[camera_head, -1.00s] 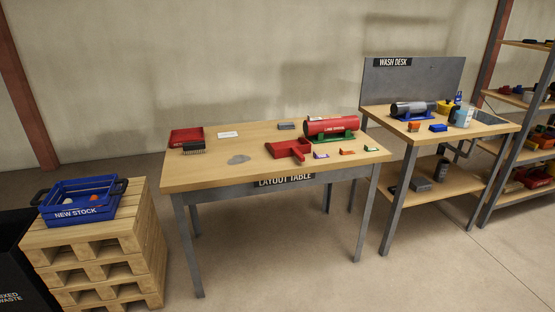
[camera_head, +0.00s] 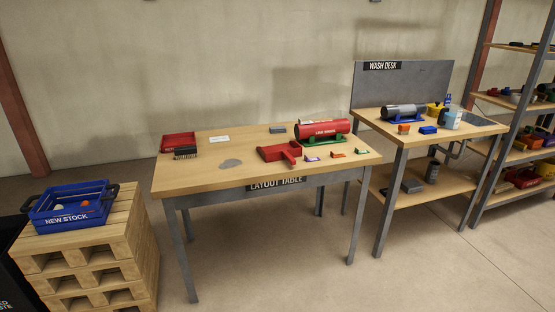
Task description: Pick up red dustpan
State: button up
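The red dustpan (camera_head: 280,152) lies on the layout table (camera_head: 215,184), near the middle of its top, with its short handle pointing toward the front right. It sits just left of and in front of a red cylinder (camera_head: 322,129) on a green stand. A grey patch (camera_head: 231,163) lies on the tabletop to the left of the dustpan. My gripper is not in view.
A red tray (camera_head: 178,142) and a dark brush (camera_head: 185,153) are at the table's left. Small coloured pieces (camera_head: 336,154) lie right of the dustpan. A pallet stack with a blue crate (camera_head: 72,220) stands left, the wash desk (camera_head: 395,131) right. Floor in front is clear.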

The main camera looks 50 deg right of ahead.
aim_at(288, 151)
jog(key=i, duration=0.9)
jog(key=u, duration=0.15)
jog(key=k, duration=0.95)
jog(key=z, duration=0.15)
jog(key=i, duration=0.7)
